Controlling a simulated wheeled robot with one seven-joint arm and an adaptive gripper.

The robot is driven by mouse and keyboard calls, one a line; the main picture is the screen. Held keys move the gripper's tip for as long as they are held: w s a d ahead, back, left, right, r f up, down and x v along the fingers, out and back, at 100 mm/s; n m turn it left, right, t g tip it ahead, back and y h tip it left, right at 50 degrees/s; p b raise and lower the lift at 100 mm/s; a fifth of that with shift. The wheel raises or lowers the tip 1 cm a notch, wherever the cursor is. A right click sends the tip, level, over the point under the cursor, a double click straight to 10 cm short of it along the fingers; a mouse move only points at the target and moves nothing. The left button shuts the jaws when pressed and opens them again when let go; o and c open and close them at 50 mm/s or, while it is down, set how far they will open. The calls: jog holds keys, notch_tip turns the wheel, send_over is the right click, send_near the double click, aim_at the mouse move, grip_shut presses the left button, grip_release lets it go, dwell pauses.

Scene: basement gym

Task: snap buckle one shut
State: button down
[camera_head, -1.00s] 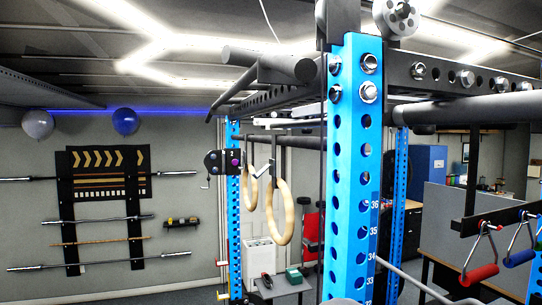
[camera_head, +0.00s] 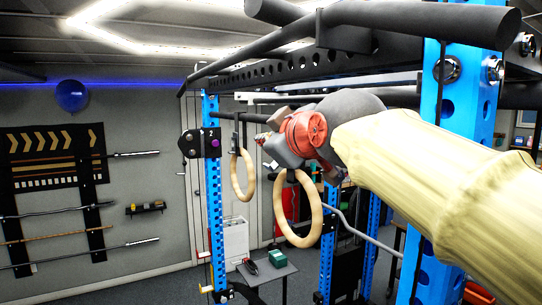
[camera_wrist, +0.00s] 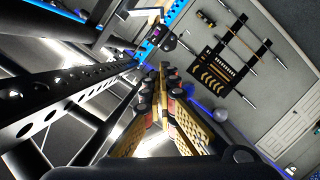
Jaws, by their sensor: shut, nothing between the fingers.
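Two wooden rings hang from dark straps on the rack: a far ring (camera_head: 243,175) at the left and a near ring (camera_head: 299,240) to its right. The far ring's strap (camera_head: 240,130) shows in the head view. My gripper (camera_head: 268,138), with red and grey parts, is in front of the near ring's upper strap and hides it. A small pale lever-like piece shows beside the gripper; I cannot tell whether it is a buckle. No buckle marked one is readable. In the wrist view, my gripper's fingers (camera_wrist: 165,80) are together and empty.
Dark crossbars run above my arm. A near blue upright (camera_head: 470,100) stands at right. A small table (camera_head: 262,272) is below.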

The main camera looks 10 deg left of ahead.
jog(key=shift+a+f, duration=0.1)
jog(key=shift+a, duration=0.1)
jog(key=shift+w, duration=0.1)
jog(key=w+a+f+p, duration=0.2)
jog(key=w+f, duration=0.3)
jog(key=w, duration=0.5)
jog(key=shift+a+p, duration=0.2)
jog(key=shift+p, duration=0.6)
jog(key=shift+r, duration=0.1)
